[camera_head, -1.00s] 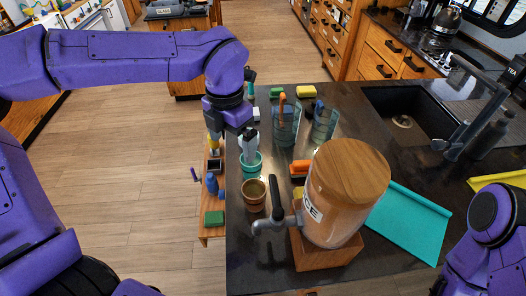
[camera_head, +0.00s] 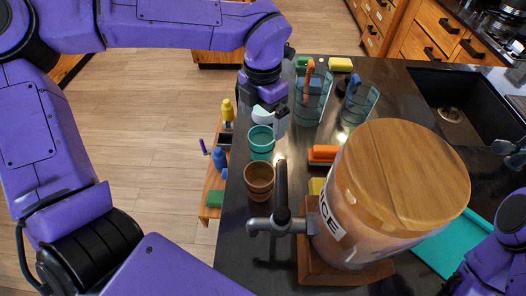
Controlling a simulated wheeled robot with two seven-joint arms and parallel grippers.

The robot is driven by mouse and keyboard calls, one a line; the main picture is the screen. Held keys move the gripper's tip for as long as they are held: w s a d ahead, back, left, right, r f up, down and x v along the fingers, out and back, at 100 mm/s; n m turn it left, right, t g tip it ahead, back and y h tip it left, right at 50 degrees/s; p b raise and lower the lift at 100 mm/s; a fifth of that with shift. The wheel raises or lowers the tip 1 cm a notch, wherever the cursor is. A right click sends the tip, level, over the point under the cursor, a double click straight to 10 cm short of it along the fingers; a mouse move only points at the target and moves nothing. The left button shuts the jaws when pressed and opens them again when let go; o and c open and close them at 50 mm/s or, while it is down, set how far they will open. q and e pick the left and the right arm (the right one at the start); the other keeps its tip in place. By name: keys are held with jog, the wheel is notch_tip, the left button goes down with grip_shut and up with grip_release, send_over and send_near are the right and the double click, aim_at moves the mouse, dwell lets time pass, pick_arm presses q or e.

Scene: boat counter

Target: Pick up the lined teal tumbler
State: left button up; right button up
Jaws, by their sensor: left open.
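The teal tumbler (camera_head: 261,150) stands upright near the left edge of the dark counter, just behind a brown cup (camera_head: 259,182). Its open top faces up, and its lines are too small to make out clearly. My left gripper (camera_head: 276,122) is open and points down just behind and to the right of the tumbler's rim. A grey finger shows beside the rim; the other finger is hard to make out. I cannot tell whether the gripper touches the tumbler. My right arm shows at the lower right edge, but its gripper is outside the picture.
Two clear teal pitchers (camera_head: 311,100) stand behind, with an orange brush (camera_head: 323,154) nearby. A sink (camera_head: 455,105) is at the right. A low wooden shelf (camera_head: 212,185) stands left of the counter.

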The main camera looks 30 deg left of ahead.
aim_at(262, 140)
pick_arm(q)
jog(key=f, duration=0.3)
jog(key=f+p, duration=0.1)
jog(key=f, duration=0.2)
jog(key=f+p, duration=0.1)
jog(key=f, duration=0.2)
jog(key=shift+w+a+f, duration=0.3)
jog(key=shift+w+a, duration=0.05)
jog(key=c, duration=1.2)
